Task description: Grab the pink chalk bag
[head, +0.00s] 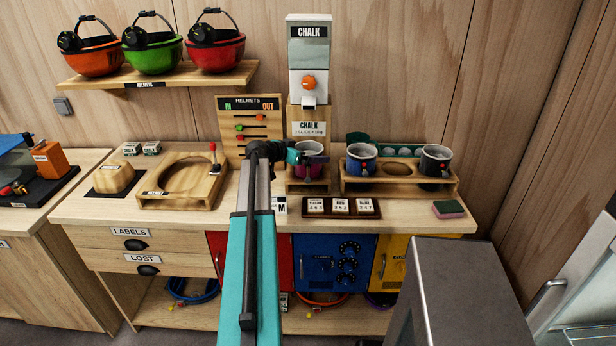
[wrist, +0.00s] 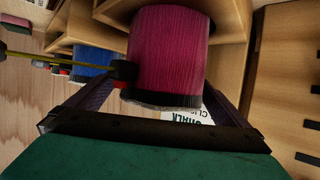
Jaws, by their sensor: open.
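The pink chalk bag (head: 309,171) stands in the wooden chalk dispenser's lower bay, below the CHALK sign. In the wrist view the ribbed pink bag (wrist: 168,50) fills the upper middle, with a dark band at one end. My gripper (head: 306,158) is at the bag in the head view, its dark fingers partly covering the bag's front. In the wrist view my gripper (wrist: 166,90) is open, with one finger on each side of the bag's near end. I cannot tell whether either finger touches it.
The chalk dispenser (head: 309,60) rises behind the bag. A wooden rack (head: 400,187) to the right holds a blue bag (head: 361,160) and a black bag (head: 434,162). A tray of label tiles (head: 341,207) lies in front. The helmets board (head: 250,125) stands close on the left.

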